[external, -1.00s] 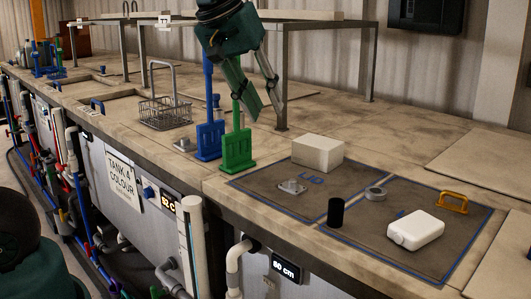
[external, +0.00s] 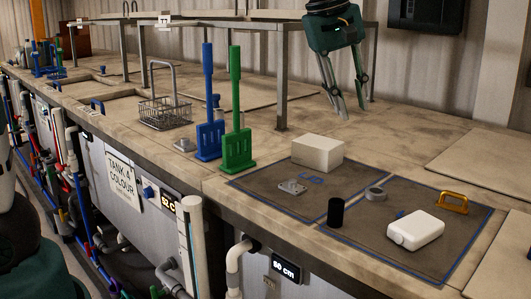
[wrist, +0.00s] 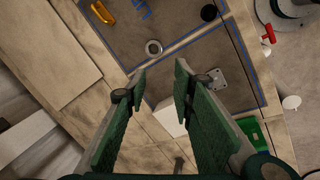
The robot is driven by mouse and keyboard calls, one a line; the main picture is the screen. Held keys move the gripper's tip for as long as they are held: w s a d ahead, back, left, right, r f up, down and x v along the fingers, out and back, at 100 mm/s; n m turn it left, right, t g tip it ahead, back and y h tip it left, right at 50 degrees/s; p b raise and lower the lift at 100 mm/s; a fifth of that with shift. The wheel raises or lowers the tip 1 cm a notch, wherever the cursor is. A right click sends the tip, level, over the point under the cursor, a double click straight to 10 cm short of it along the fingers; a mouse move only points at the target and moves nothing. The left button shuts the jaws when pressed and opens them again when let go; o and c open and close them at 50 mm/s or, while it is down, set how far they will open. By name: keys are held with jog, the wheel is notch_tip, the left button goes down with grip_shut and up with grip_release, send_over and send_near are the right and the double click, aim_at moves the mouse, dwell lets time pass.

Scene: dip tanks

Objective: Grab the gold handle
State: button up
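The gold handle (external: 453,202) lies at the back right of the blue-taped area on the bench in the external view. It also shows at the top left of the wrist view (wrist: 103,12). My gripper (external: 350,115) hangs above the rear of the bench, to the left of and behind the handle, fingers pointing down. In the wrist view my gripper's fingers (wrist: 160,75) are apart with nothing held between them. The handle is clear of the fingers.
A white box (external: 318,153), a grey ring (external: 376,193), a black cylinder (external: 335,212) and a white container (external: 415,230) stand around the taped area. Green (external: 237,120) and blue (external: 209,110) paddles stand upright to the left. A metal frame (external: 282,85) rises behind.

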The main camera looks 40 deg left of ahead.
jog(key=w+d+f+n+g, duration=0.2)
jog(key=w+d+f+n, duration=0.25)
jog(key=w+d, duration=0.55)
jog(key=n+g, duration=0.1)
jog(key=n, duration=0.2)
send_over(455, 194)
jog(key=a, duration=0.2)
notch_tip(455, 194, down, 9)
jog(key=shift+s+f, duration=0.1)
jog(key=shift+f, duration=0.05)
jog(key=shift+d+f, duration=0.3)
jog(key=shift+d, duration=0.05)
jog(key=shift+d+f, duration=0.2)
jog(key=shift+f, duration=1.05)
jog(key=shift+w+d+f, duration=0.1)
jog(key=shift+f, duration=0.75)
jog(key=shift+w+d+f, duration=0.15)
jog(key=shift+f, duration=0.75)
jog(key=shift+w+d+f, duration=0.1)
jog(key=shift+f, duration=0.75)
